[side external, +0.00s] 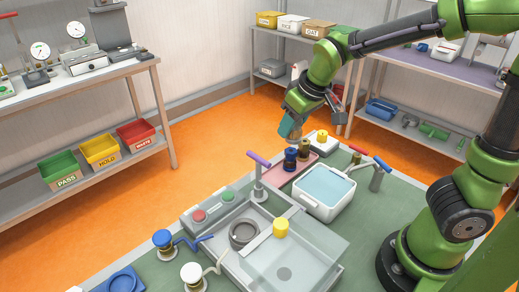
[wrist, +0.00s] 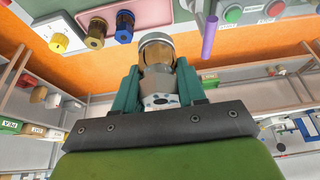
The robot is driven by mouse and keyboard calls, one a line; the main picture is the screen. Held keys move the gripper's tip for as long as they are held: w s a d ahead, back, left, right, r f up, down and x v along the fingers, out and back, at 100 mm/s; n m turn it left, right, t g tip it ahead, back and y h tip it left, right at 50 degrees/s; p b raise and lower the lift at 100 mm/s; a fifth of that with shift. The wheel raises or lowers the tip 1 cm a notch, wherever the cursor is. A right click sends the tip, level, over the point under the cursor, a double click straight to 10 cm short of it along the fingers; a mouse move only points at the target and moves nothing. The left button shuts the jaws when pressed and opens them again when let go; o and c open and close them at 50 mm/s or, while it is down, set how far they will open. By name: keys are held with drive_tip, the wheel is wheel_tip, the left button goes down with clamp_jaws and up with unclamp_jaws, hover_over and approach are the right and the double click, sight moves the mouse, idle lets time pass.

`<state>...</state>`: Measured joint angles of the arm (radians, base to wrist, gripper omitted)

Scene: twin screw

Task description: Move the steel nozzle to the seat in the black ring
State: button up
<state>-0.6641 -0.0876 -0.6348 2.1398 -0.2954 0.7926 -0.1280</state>
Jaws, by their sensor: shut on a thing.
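My gripper (wrist: 158,78) is shut on the steel nozzle (wrist: 156,42), a shiny cylinder with an amber-brown part between the teal fingers. In the side external view my gripper (side external: 290,128) is tilted, in the air above the back of the bench near the pink tray; the nozzle is hardly visible there. The black ring (side external: 242,234) lies in the grey basin at the front middle, well apart from my gripper. Its inside looks empty, but the detail of its seat is too small to tell.
The pink tray (side external: 284,179) carries dark blue and gold-brown fittings. A white water tub (side external: 347,196) stands to its right. A purple-handled post (side external: 258,180) rises behind the basin. A clear panel with a yellow knob (side external: 281,228) lies right of the ring. Red and green buttons (side external: 200,215) sit left.

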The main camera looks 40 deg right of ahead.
drive_tip(key=r, duration=0.5)
drive_tip(key=shift+a+r, duration=0.2)
drive_tip(key=a+n, duration=0.3)
drive_tip(key=a, duration=0.8)
drive_tip(key=n+y, duration=0.2)
hover_over(235, 228)
drive_tip(key=s, duration=0.2)
wheel_tip(235, 228, down, 11)
drive_tip(key=shift+w+d+f, duration=0.1)
drive_tip(key=shift+d+f, duration=0.05)
drive_tip(key=shift+f, duration=1.2)
drive_tip(key=shift+d+f, duration=0.1)
drive_tip(key=shift+f, duration=1.2)
drive_tip(key=shift+f, duration=1.05)
drive_tip(key=o, duration=1.8)
